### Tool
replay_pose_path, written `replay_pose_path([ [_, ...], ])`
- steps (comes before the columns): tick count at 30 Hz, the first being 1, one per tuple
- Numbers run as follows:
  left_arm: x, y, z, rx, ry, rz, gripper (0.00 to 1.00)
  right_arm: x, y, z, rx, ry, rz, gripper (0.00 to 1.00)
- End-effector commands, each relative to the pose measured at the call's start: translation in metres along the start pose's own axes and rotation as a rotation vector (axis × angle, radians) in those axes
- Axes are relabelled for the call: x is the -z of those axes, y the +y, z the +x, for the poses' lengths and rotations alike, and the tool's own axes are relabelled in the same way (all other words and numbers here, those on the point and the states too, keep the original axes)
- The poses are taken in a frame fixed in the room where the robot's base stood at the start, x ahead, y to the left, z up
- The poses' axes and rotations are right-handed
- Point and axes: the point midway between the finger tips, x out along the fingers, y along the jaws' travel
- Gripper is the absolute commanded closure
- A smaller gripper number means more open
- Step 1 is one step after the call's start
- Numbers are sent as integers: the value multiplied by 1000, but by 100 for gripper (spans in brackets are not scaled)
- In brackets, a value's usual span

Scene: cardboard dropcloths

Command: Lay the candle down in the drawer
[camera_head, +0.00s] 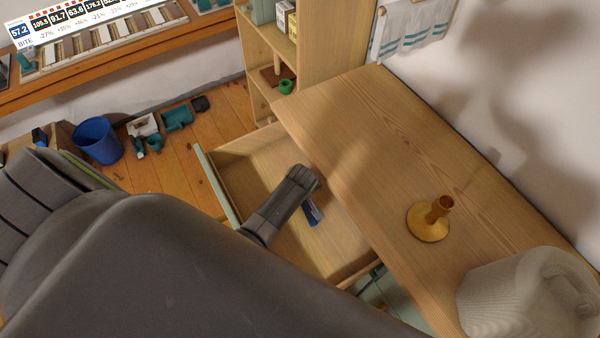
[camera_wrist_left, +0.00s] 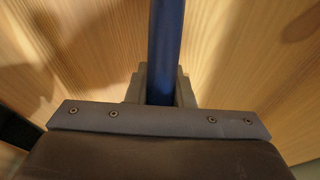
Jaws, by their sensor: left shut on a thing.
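A dark blue candle (camera_wrist_left: 166,40) stands out between the fingers of my left gripper (camera_wrist_left: 163,85) in the left wrist view. In the head view the blue candle (camera_head: 312,214) shows just beyond my left gripper (camera_head: 316,184), over the open drawer (camera_head: 265,168). The gripper is shut on it. Part of the candle is hidden by the gripper, and I cannot tell whether it touches the drawer floor. The drawer is pulled out from the wooden counter. My right gripper is not in view.
A brass candle holder (camera_head: 428,222) stands on the counter (camera_head: 375,150), with a pale ribbed jug (camera_head: 520,295) near it. A blue bucket (camera_head: 97,141) stands on the floor at left. An open shelf (camera_head: 272,60) stands behind the drawer.

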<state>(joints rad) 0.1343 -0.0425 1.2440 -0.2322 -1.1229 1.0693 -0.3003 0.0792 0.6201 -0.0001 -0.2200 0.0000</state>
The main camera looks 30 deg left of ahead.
Motion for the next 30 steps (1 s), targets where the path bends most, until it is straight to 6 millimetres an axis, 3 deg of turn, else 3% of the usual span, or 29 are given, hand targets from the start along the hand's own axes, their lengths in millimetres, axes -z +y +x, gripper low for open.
replay_pose_path([
  [2,0,0,0,0,0,0,100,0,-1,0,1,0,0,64],
  [3,0,0,0,0,0,0,74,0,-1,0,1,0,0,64],
  [8,0,0,0,0,0,0,54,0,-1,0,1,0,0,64],
  [20,0,0,-6,0,-1,0,54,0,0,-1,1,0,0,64],
  [30,0,1,-52,-3,0,-2,54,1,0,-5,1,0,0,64],
])
